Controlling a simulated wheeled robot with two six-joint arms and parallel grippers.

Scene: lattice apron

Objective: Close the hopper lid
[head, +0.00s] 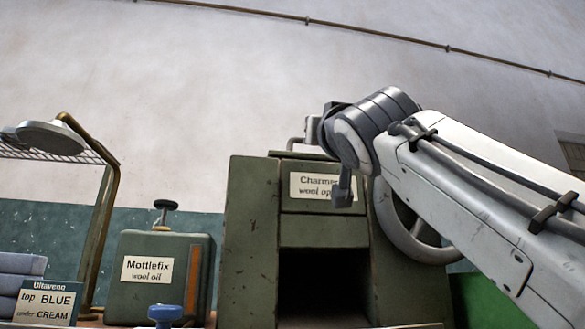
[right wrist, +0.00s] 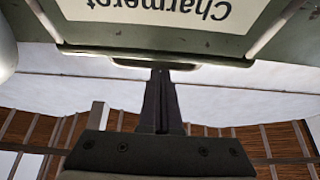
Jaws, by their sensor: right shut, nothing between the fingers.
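The green wool opener machine (head: 252,240) stands right of centre in the head view, with a white label (head: 308,186) on its upper front. A dark square opening (head: 325,278) is below the label. The hopper lid's position cannot be told for sure; my arm covers part of the machine's top. My right gripper (head: 343,190) is shut and empty, pointing down in front of the label. In the right wrist view its fingers (right wrist: 160,75) end at the metal-barred edge of the labelled green panel (right wrist: 210,42); contact is unclear. My left gripper is out of view.
A green wool oil can (head: 150,250) with a black knob stands left of the machine. A brass post with a lamp (head: 50,137) and wire rack is further left. A sign (head: 47,303), folded cloth (head: 18,272) and a blue knob (head: 165,313) are at the front.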

